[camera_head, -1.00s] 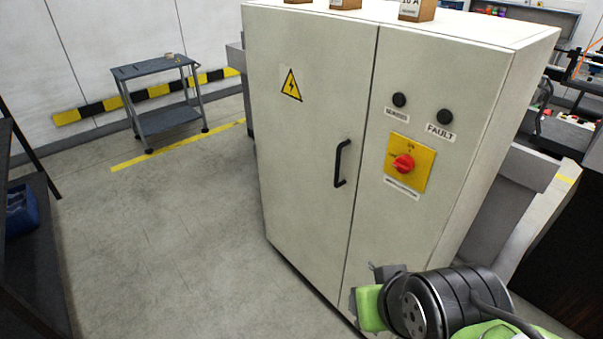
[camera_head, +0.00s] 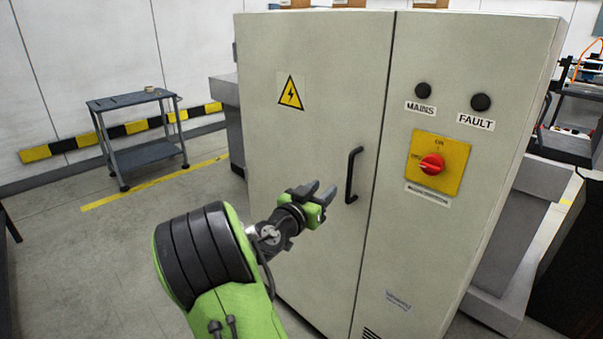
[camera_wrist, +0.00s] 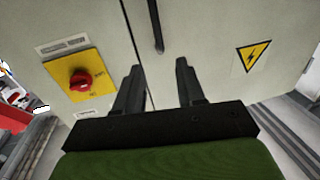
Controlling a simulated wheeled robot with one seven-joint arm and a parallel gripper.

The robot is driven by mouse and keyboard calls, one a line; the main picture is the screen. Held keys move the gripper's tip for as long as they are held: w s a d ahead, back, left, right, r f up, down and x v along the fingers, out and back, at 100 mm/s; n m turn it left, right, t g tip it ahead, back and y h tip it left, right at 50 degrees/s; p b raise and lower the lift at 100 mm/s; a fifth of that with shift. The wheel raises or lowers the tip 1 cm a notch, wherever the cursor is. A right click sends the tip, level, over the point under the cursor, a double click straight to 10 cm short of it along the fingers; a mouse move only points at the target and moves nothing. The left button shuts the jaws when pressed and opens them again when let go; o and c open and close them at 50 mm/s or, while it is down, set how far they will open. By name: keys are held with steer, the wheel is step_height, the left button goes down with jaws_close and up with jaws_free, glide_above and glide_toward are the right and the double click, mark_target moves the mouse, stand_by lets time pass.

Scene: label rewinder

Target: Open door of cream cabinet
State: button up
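The cream cabinet (camera_head: 325,136) stands upright in front of me with its door shut flush beside the right panel. The black vertical bar handle (camera_head: 353,175) is near the door's right edge. It also shows in the wrist view (camera_wrist: 155,24), beyond my fingers and roughly in line with the gap between them. My gripper (camera_head: 322,193) is just left of the handle in the head view, apart from it. In the wrist view my gripper (camera_wrist: 155,75) has its two dark fingers spread, with nothing between them.
The right panel carries a red rotary switch on a yellow plate (camera_head: 450,176) and two black knobs. Grey machinery (camera_head: 515,235) stands at the right.

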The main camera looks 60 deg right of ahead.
mark_target(349, 166)
steer(key=d+p, duration=0.1)
steer(key=d, duration=1.5)
steer(key=shift+w+r+p, duration=0.15)
steer(key=shift+p, duration=0.25)
steer(key=shift+a, duration=0.1)
jaws_close()
